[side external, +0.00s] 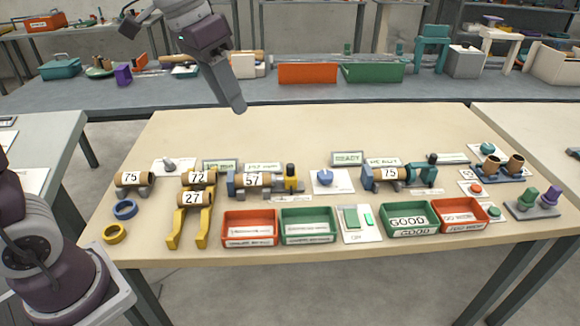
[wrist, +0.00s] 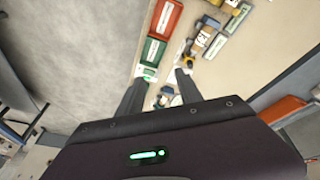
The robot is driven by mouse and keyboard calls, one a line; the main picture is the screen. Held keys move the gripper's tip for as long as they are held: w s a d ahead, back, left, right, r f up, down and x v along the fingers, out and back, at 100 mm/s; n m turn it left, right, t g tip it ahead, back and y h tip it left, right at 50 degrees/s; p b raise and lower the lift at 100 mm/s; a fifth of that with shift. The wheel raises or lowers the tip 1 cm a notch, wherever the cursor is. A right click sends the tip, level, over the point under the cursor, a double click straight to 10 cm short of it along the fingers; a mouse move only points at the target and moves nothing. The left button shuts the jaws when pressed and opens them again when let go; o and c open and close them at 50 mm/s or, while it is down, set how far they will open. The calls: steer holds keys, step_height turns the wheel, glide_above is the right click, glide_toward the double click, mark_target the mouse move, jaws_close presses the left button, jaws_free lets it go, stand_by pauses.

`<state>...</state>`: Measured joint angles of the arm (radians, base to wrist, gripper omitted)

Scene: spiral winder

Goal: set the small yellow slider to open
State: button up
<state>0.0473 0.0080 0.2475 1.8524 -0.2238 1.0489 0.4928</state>
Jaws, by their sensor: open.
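A yellow-and-blue winder holds a tube marked 57 (side external: 252,179) near the middle left of the table in the side external view. A small yellow block with a black top (side external: 291,182) stands at the winder's right end and looks like the small yellow slider. I cannot tell its exact setting. My gripper (side external: 239,108) is high above the back of the table, well apart from the winder. In the wrist view, my gripper (wrist: 162,82) has its two fingers apart with nothing held between them. The winder (wrist: 200,40) shows beyond the fingers.
Tubes marked 72 and 27 lie on a yellow stand (side external: 190,225) left of the winder. Red (side external: 250,228) and green (side external: 308,226) trays stand in front. A teal winder (side external: 415,178) with a tube marked 75 is to the right. The table's back strip is clear.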

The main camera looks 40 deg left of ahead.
steer(key=w+a+f+m+g, duration=0.25)
steer(key=w+f, duration=0.55)
steer(key=w, duration=0.5)
steer(key=m+y, duration=0.2)
steer(key=m, duration=0.2)
glide_above(291, 165)
steer(key=shift+g, duration=0.35)
step_height(291, 165, down, 14)
steer(key=shift+s+r, duration=0.1)
step_height(291, 165, down, 7)
steer(key=shift+f, duration=0.2)
jaws_close()
steer(key=shift+r, duration=0.1)
